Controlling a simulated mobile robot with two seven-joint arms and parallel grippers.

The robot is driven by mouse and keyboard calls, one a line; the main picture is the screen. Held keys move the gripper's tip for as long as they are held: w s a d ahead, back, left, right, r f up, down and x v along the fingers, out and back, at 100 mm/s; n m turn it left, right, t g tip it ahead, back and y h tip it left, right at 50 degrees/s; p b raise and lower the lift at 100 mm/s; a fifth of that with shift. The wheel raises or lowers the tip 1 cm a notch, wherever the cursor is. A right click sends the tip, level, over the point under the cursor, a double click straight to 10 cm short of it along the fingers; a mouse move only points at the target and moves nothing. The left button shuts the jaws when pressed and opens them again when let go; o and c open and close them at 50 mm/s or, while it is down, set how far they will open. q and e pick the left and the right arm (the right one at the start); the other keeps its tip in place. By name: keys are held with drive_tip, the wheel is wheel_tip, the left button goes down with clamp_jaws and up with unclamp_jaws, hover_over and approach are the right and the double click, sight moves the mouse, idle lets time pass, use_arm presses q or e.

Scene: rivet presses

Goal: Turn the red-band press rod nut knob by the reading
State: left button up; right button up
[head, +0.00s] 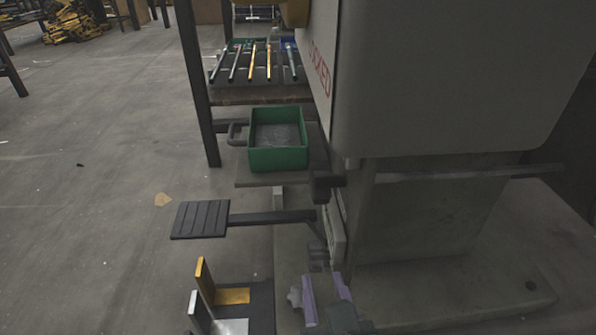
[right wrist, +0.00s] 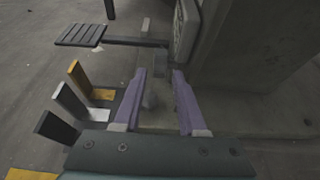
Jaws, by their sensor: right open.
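The press is the large grey machine (head: 460,80) filling the right of the head view, with red lettering on its side. No red band shows on it. My right gripper (head: 325,286) has purple fingers, open, low beside the press base; its fingers also show in the right wrist view (right wrist: 161,76). No reading is legible. My left gripper is not in view.
A black ribbed pedal (head: 200,220) sticks out left of the press. Yellow (head: 203,273) and silver (head: 201,310) upright plates stand at lower left. A green bin (head: 278,158) and a rack of coloured rods (head: 260,88) are behind. The floor at left is mostly clear.

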sight(316, 257)
drive_tip(key=shift+w+f+b, duration=0.85)
drive_tip(key=shift+w+b, duration=0.1)
drive_tip(key=shift+b, duration=0.2)
drive_tip(key=b+x, duration=0.1)
drive_tip(key=x, duration=0.1)
drive_tip(key=b+x, duration=0.3)
drive_tip(key=x, duration=0.1)
drive_tip(key=shift+w+r+b, duration=0.1)
drive_tip(key=shift+r+b, duration=0.15)
drive_tip(key=shift+b, duration=0.1)
drive_tip(key=shift+w, duration=0.3)
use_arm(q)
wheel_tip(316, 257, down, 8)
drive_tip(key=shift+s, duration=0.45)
use_arm(e)
drive_tip(key=shift+w, duration=0.1)
drive_tip(key=shift+c, duration=0.6)
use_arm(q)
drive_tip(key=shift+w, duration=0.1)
use_arm(e)
clamp_jaws()
